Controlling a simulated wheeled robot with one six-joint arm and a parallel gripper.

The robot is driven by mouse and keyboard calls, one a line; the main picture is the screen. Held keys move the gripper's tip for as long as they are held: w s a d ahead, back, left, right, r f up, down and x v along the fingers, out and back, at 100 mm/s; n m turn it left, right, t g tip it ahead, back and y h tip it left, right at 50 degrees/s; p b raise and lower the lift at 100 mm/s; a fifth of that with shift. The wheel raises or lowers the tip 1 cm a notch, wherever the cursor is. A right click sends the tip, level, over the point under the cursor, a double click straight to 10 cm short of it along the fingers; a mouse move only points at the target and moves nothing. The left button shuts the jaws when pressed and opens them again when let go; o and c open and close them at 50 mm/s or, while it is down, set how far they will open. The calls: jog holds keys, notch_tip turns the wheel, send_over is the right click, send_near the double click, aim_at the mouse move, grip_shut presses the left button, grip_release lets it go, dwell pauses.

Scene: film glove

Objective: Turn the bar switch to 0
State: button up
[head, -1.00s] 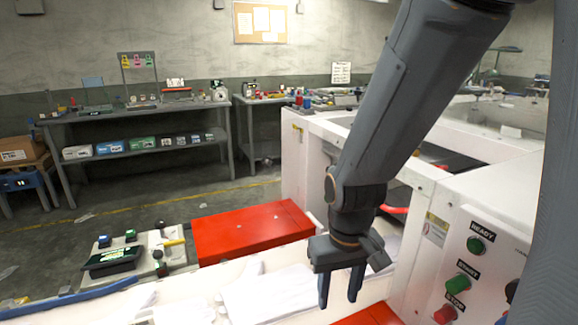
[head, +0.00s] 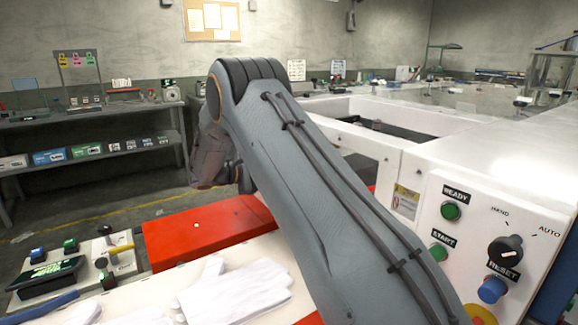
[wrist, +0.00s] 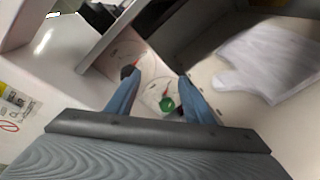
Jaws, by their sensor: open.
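The bar switch (head: 505,251) is a black round knob with a raised bar on the white panel at the right of the head view. HAND is printed above it and AUTO to its right. The bar looks tilted toward the upper right, on the AUTO side, but the exact mark is hard to tell. My gripper (wrist: 160,76) shows in the wrist view with its two blue fingers apart and nothing between them. In the head view my arm hides the gripper. The bar switch cannot be made out for certain in the wrist view.
On the panel are a green READY button (head: 450,211), a green START button (head: 438,252) and a blue RESET button (head: 492,290). A yellow part (head: 480,314) shows below. A red box (head: 185,235) and white gloves (head: 240,290) lie left of my arm. A glove (wrist: 268,62) shows in the wrist view.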

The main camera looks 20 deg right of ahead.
jog(key=w+a+r+t+h, duration=0.1)
jog(key=w+a+r+h, duration=0.1)
jog(key=w, duration=0.2)
jog(key=d, duration=0.2)
jog(key=w+d+p, duration=0.1)
jog(key=d, duration=0.5)
jog(key=shift+w+f, duration=0.15)
jog(key=shift+w, duration=0.25)
jog(key=c, duration=1.1)
jog(key=shift+o, duration=0.3)
